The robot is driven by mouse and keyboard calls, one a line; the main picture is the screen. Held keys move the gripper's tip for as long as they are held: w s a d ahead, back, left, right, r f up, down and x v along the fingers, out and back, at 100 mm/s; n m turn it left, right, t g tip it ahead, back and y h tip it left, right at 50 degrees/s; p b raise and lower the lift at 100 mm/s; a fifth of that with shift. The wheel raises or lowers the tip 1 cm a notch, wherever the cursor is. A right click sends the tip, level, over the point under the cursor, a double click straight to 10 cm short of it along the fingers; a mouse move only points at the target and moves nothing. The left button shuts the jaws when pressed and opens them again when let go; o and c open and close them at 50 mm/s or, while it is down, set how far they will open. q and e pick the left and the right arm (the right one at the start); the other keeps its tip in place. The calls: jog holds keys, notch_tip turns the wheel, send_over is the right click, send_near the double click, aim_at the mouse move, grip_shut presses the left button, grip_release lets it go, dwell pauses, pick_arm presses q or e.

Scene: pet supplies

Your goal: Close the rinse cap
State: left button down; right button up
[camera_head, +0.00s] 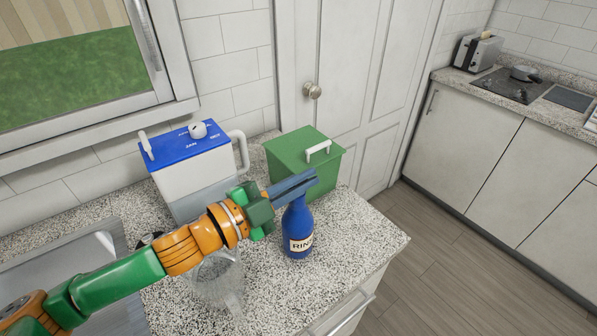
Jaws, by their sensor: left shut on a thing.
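The blue rinse bottle (298,222) stands upright on the speckled counter, with a pale label that reads in part "RIN". My left gripper (303,182) reaches in from the left, its blue-grey fingers level with the bottle's top. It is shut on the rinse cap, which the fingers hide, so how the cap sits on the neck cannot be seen. My right gripper is out of view.
A white and blue jug-like container (190,165) and a green lidded box (303,160) stand behind the bottle. A clear pitcher (220,285) is under my left arm, near the sink (70,265). Counter right of the bottle is clear.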

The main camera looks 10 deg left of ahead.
pick_arm(q)
jog(key=m, duration=0.2)
jog(key=f+m, duration=0.1)
jog(key=shift+s+d+f+m, duration=0.1)
jog(key=shift+s+d+m, duration=0.2)
jog(key=shift+d, duration=0.05)
jog(key=shift+s+d+f+m, duration=0.1)
jog(key=shift+f+m, duration=0.25)
jog(key=shift+m, duration=0.55)
jog(key=shift+s+d+f+m, duration=0.1)
jog(key=shift+f+m, duration=0.25)
jog(key=shift+m, duration=0.55)
jog(key=shift+f, duration=0.1)
jog(key=c, duration=1)
grip_release()
